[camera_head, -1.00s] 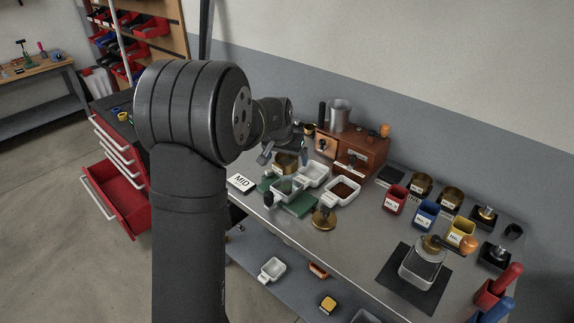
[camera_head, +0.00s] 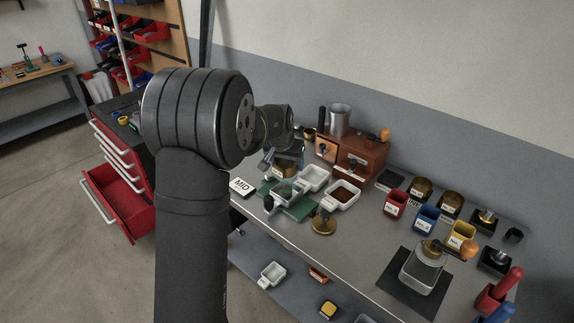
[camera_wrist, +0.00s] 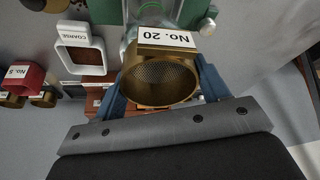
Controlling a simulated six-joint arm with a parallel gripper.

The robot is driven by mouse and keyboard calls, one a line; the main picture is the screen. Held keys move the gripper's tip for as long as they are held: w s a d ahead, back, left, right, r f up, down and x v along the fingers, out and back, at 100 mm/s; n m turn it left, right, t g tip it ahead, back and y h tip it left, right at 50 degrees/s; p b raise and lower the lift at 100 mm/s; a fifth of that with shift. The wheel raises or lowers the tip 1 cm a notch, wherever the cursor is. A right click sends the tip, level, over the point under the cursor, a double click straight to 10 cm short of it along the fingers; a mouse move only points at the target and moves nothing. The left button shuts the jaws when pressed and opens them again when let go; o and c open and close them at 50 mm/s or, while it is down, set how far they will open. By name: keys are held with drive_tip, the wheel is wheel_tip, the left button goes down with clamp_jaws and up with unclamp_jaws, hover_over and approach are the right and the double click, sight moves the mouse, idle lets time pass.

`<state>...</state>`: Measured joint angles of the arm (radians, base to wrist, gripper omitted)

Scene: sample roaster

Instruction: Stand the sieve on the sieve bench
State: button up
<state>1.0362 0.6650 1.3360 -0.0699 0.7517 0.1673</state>
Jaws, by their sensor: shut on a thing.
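The brass sieve (camera_wrist: 160,82), labelled No. 20, is gripped between the blue fingers of my gripper (camera_wrist: 165,95) in the wrist view. Its mesh faces the wrist camera. In the head view the sieve (camera_head: 284,171) is partly hidden by my gripper (camera_head: 282,158). A green base (camera_head: 298,208) with a clear vessel (camera_head: 284,193) lies close to the sieve on the table; it appears to be the sieve bench. In the wrist view the clear vessel (camera_wrist: 147,18) and green part (camera_wrist: 196,12) show just past the sieve. I cannot tell whether the sieve touches them.
White trays (camera_head: 313,178) and (camera_head: 343,194) stand right of the green base. A MID card (camera_head: 242,187) lies to its left, a brass funnel-like piece (camera_head: 323,222) in front. A wooden drawer box (camera_head: 360,150) stands behind. Red (camera_head: 395,204), blue (camera_head: 426,217) and yellow (camera_head: 462,235) cups stand farther right.

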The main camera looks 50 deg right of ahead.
drive_tip(key=r, duration=0.4)
drive_tip(key=shift+s, duration=0.2)
drive_tip(key=s+r, duration=0.6)
drive_tip(key=s, duration=0.5)
drive_tip(key=s+d+f+y, duration=0.15)
drive_tip(key=s+f, duration=0.45)
drive_tip(key=s, duration=0.6)
drive_tip(key=s+d+f, duration=0.2)
drive_tip(key=s+f, duration=0.4)
drive_tip(key=s, duration=0.6)
hover_over(363, 222)
drive_tip(key=shift+g, duration=0.4)
drive_tip(key=f, duration=0.4)
drive_tip(key=a+f, duration=0.1)
drive_tip(key=f, duration=0.1)
drive_tip(key=shift+s+f, duration=0.15)
drive_tip(key=shift+f, duration=2.1)
drive_tip(key=shift+f, duration=0.1)
drive_tip(key=o, duration=1.1)
